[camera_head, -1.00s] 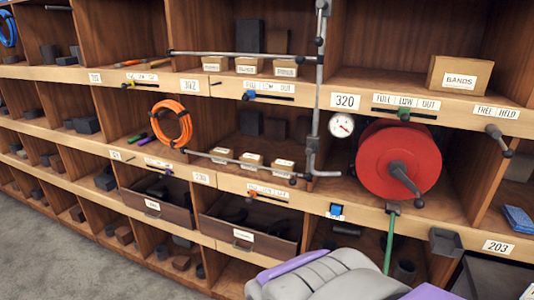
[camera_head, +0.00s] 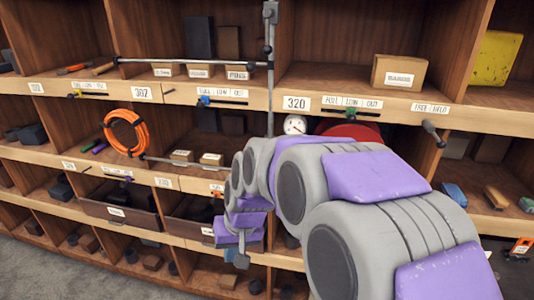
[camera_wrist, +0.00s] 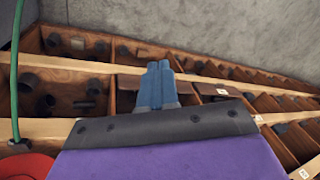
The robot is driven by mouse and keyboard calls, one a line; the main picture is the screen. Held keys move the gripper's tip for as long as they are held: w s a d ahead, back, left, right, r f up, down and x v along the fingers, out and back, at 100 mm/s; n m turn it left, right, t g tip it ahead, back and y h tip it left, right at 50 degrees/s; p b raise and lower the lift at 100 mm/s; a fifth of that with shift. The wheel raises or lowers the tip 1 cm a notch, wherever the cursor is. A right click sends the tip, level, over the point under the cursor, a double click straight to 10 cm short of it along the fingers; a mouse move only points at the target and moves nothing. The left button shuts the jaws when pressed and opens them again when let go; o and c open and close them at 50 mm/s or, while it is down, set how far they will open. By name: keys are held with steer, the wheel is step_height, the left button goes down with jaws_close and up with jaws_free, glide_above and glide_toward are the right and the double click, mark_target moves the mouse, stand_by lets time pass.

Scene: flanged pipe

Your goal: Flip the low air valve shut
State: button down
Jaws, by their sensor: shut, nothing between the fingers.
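I cannot single out the low air valve. The grey pipe (camera_head: 270,60) runs down the shelf front, and its lower part is hidden behind my arm. A thin horizontal pipe (camera_head: 195,165) branches off low on the left. My gripper (camera_head: 241,262) hangs in front of the lower shelf row, below that pipe and apart from it as far as I can tell. In the wrist view its blue-grey fingers (camera_wrist: 157,80) are together with nothing between them. The white gauge (camera_head: 294,124) shows above my arm, and the red reel (camera_head: 350,131) is mostly hidden.
An upper horizontal pipe (camera_head: 190,62) crosses the shelf opening. Slider strips marked FULL, LOW, OUT carry a blue knob (camera_head: 205,100) and a green knob (camera_head: 325,112). An orange hose coil (camera_head: 124,132) hangs at left. The green hose (camera_wrist: 17,75) shows in the wrist view.

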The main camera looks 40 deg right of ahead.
steer(key=w+d+r+m+t+h+p, duration=0.1)
steer(key=w+d+r+m+p, duration=0.1)
steer(key=d, duration=0.8)
steer(key=w+d+r+m+t+h+p, duration=0.1)
steer(key=w+d, duration=0.4)
steer(key=d, duration=0.5)
steer(key=w+d+r+m+t+h+p, duration=0.1)
steer(key=w+d+r+m+p, duration=0.3)
steer(key=d, duration=0.6)
steer(key=shift+w+r+t+p, duration=0.2)
steer(key=shift+r+t+p, duration=0.15)
steer(key=shift+r+t, duration=0.45)
steer(key=shift+a+f, duration=0.1)
steer(key=w+f, duration=0.8)
steer(key=w, duration=0.1)
steer(key=shift+w+a, duration=0.2)
steer(key=shift+a, duration=0.2)
